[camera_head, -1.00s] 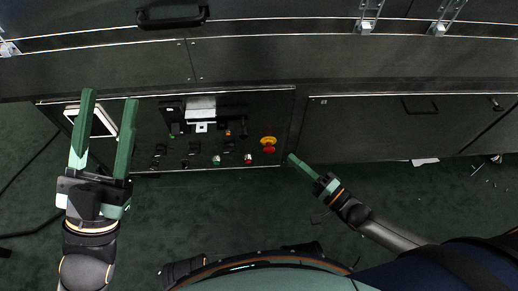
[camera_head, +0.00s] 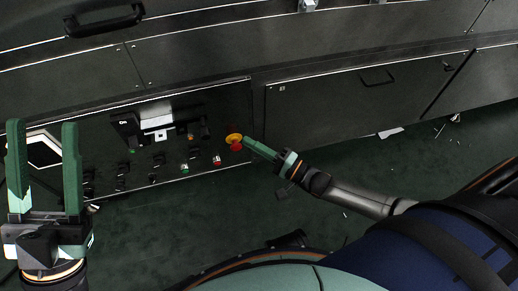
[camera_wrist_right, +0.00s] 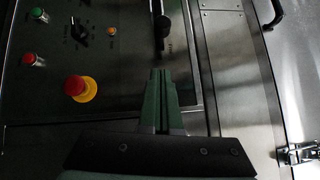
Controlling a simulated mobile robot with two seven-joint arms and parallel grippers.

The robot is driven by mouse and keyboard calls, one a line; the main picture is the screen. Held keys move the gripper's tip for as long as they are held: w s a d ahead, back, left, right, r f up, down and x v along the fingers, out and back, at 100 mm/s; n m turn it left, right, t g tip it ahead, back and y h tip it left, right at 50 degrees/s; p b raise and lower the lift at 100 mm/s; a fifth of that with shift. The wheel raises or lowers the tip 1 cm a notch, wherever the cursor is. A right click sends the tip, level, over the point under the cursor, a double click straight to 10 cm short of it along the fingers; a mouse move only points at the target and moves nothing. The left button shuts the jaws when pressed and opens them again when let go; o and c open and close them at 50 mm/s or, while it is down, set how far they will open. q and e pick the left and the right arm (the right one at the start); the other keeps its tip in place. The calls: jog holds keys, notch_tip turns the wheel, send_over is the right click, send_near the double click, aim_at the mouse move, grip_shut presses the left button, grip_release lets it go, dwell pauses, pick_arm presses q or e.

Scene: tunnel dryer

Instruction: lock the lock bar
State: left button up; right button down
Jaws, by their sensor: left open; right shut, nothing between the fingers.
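The control panel (camera_head: 212,110) in the head view carries a dark switch unit with a pale metal plate and white bracket (camera_head: 157,121). I cannot tell for sure which part is the lock bar. In the right wrist view a black upright handle (camera_wrist_right: 162,38) stands on the panel just beyond my fingertips; contact cannot be told. My right gripper (camera_head: 250,144) is shut and empty, its tips beside the red and yellow stop button in the head view. It also shows in the right wrist view (camera_wrist_right: 162,76). My left gripper (camera_head: 43,130) is open and empty at the panel's left end.
The red stop button on its yellow collar (camera_wrist_right: 80,88) sits left of my right fingers in the wrist view. Green and red buttons and a black knob (camera_wrist_right: 78,31) are nearby. A closed door (camera_head: 360,105) is right of the panel. The dark green floor is mostly clear.

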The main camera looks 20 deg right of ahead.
pick_arm(q)
jog(key=f+b, duration=0.1)
jog(key=f, duration=0.1)
jog(key=shift+w+d+f+b, duration=0.1)
jog(key=shift+d+f+b, duration=0.1)
jog(key=shift+f+b, duration=0.15)
pick_arm(e)
jog(key=w+a+r, duration=0.1)
jog(key=w+a, duration=0.3)
jog(key=a, duration=0.2)
jog(key=shift+w+a, duration=0.3)
jog(key=shift+w, duration=0.1)
pick_arm(q)
jog(key=shift+a+r, duration=0.15)
pick_arm(e)
jog(key=shift+a+r, duration=0.1)
jog(key=shift+a, duration=0.05)
